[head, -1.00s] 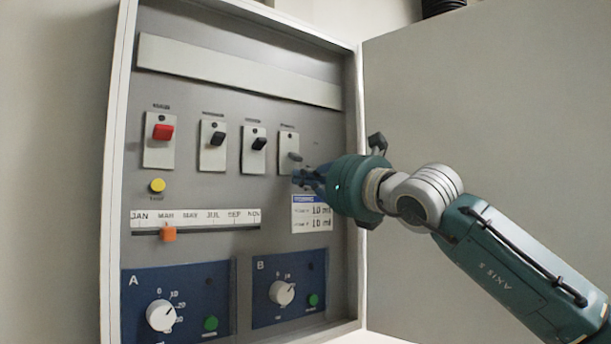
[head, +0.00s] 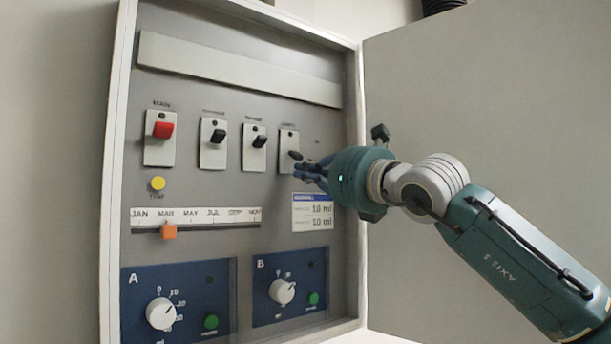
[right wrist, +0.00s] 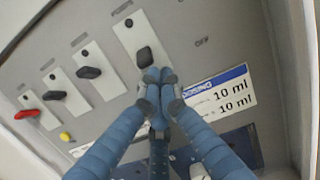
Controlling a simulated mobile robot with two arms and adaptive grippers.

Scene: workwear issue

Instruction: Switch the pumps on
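A grey control panel (head: 220,185) carries a row of lever switches on pale plates. The fourth switch from the left has a dark lever (head: 295,155), also seen in the right wrist view (right wrist: 146,57); the label above it is too blurred to read surely. My right gripper (head: 303,170) is right at this lever, just below and to its right. In the right wrist view its blue fingers (right wrist: 157,80) are closed together with their tips directly under the lever; I cannot tell whether they touch. The lever appears outside the fingers. My left gripper is not in view.
The other switches are a red lever (head: 163,130) and two black levers (head: 217,136) (head: 259,141). Below are a yellow button (head: 158,184), an orange slider (head: 168,232), a dosing card (head: 312,212) and blue dial panels A and B. The open door (head: 480,120) stands at right.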

